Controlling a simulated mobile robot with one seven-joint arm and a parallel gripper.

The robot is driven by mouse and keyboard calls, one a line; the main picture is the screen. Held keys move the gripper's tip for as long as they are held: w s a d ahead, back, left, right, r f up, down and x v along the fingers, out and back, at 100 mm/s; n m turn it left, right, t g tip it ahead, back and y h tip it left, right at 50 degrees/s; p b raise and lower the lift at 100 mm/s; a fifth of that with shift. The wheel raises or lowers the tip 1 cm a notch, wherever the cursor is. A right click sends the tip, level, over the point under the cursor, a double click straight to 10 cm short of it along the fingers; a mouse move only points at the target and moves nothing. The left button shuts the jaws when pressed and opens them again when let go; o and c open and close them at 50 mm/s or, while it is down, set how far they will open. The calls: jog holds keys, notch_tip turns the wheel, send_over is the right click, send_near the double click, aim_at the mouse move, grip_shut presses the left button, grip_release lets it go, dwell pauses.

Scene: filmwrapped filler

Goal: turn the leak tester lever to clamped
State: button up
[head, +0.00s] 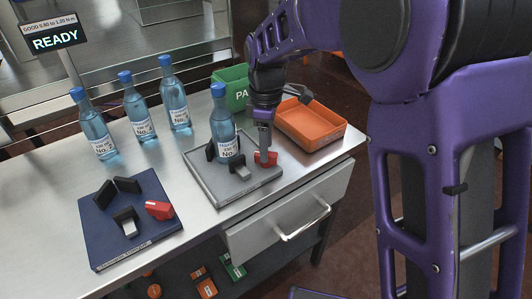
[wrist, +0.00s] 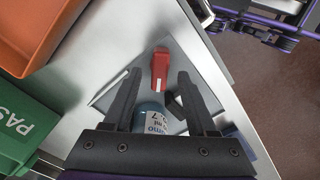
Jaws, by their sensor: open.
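A grey station plate (head: 215,187) stands near the table's right end, with dark jaws around an upright blue-capped bottle (head: 222,125). A red lever (head: 266,160) is at its right corner. Lettering on the plate is too small to read, so I cannot confirm which station is the leak tester. My gripper (head: 264,142) points down at this lever. In the wrist view my open gripper (wrist: 160,73) has one finger on each side of the red lever (wrist: 160,68), near its lower end. I cannot tell whether either finger touches it. The bottle (wrist: 152,118) stands close behind the fingers.
A blue station plate (head: 98,235) with its own red lever (head: 158,209) is at left. Several blue-capped bottles (head: 141,110) stand behind. A green bin (head: 232,82) and orange tray (head: 335,132) are close to my gripper. A display (head: 55,40) reads READY.

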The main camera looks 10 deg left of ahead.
jog(key=shift+f, duration=1)
grip_shut()
